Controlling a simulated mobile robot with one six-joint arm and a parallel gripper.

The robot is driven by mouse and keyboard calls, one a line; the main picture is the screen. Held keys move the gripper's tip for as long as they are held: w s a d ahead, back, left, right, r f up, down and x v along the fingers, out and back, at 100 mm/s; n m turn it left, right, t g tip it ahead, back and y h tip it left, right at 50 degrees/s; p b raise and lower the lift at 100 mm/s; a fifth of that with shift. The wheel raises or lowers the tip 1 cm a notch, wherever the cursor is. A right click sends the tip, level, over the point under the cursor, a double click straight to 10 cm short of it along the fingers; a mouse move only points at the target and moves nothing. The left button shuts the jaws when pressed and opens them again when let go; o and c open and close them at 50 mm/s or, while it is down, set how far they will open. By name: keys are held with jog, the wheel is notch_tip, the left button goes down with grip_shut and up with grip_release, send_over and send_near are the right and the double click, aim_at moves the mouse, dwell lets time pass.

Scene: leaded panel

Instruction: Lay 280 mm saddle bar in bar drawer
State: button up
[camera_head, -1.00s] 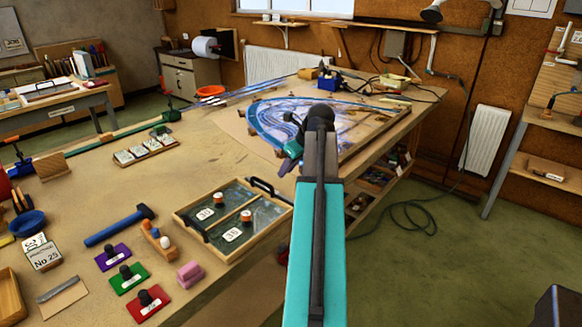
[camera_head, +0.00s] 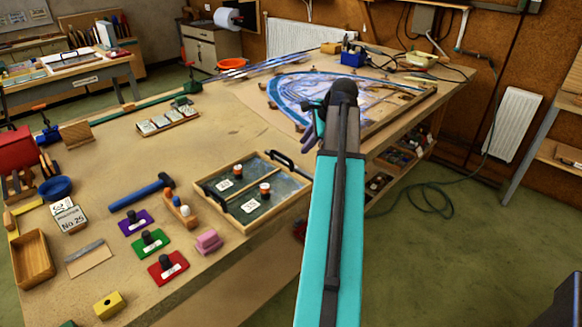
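My arm reaches away from me over the right side of the bench (camera_head: 120,255). My gripper (camera_head: 309,134) shows only in part, to the left of the arm's dark end joint, above the bench near the leaded panel (camera_head: 310,92). The arm hides most of it, and I cannot see whether its fingers are open or hold anything. I cannot make out the 280 mm saddle bar. I cannot pick out the bar drawer for certain; storage (camera_head: 397,158) with small items shows under the bench's right side.
A framed tray (camera_head: 222,206) with dark panes lies left of my arm. A blue hammer (camera_head: 141,197), several coloured blocks and a wooden box (camera_head: 33,258) lie on the near left. Long strips (camera_head: 285,65) lie at the back.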

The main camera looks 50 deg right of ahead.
jog(key=n, duration=0.8)
jog(key=s+n+p, duration=0.1)
jog(key=n, duration=0.8)
jog(key=s+n, duration=0.1)
jog(key=n, duration=0.7)
jog(key=shift+d+r+n+t, duration=0.15)
jog(key=shift+r+n+t, duration=0.15)
jog(key=shift+n, duration=0.1)
jog(key=shift+f, duration=0.1)
jog(key=shift+p+x, duration=1.05)
jog(key=shift+x, duration=3.15)
jog(key=shift+f, duration=0.1)
